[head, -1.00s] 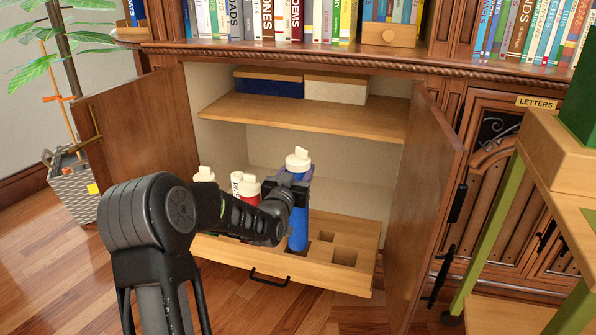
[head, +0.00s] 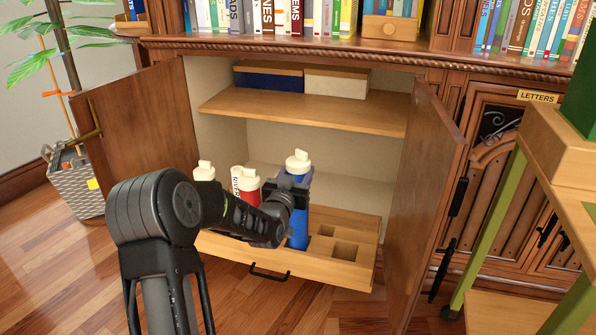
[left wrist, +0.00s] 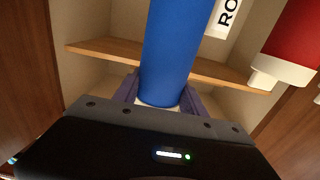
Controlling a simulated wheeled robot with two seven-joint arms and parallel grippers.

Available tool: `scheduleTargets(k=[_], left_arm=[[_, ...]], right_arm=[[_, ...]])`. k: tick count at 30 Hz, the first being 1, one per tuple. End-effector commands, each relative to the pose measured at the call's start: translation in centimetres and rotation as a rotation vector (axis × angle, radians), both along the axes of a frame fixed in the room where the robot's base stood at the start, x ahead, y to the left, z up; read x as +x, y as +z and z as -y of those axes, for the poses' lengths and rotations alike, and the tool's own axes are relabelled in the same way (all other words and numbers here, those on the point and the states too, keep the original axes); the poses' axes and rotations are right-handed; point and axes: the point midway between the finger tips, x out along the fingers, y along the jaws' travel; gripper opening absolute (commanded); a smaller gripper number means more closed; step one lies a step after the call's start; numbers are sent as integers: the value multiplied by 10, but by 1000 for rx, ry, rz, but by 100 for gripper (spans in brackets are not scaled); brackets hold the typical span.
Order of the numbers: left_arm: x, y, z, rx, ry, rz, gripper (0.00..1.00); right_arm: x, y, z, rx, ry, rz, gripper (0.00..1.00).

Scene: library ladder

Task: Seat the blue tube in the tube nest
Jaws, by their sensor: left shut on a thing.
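The blue tube (head: 298,236) with its cream cap stands upright over the tube nest (head: 357,277), a pale wooden block with square holes in the low pull-out tray. My left gripper (head: 298,188) is shut on the tube just below the cap. The left wrist view shows the blue tube (left wrist: 172,50) between the fingers (left wrist: 160,98). The tube's lower end meets the nest at a hole; how deep it sits I cannot tell. My right gripper is not in view.
A red tube (head: 249,186) and white-capped tubes (head: 204,171) stand left of the blue one. Open cabinet doors flank the nest, left (head: 135,130) and right (head: 428,190). A shelf (head: 310,112) with boxes is above. Empty holes (head: 344,250) lie to the right.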

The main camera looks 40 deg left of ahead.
Motion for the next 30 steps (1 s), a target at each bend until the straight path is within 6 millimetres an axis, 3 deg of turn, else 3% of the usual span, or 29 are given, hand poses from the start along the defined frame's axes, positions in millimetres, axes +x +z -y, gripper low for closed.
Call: scheduleTargets(k=[30], left_arm=[[0,-23,0,1,0,4,0]], right_arm=[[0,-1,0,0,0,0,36]])
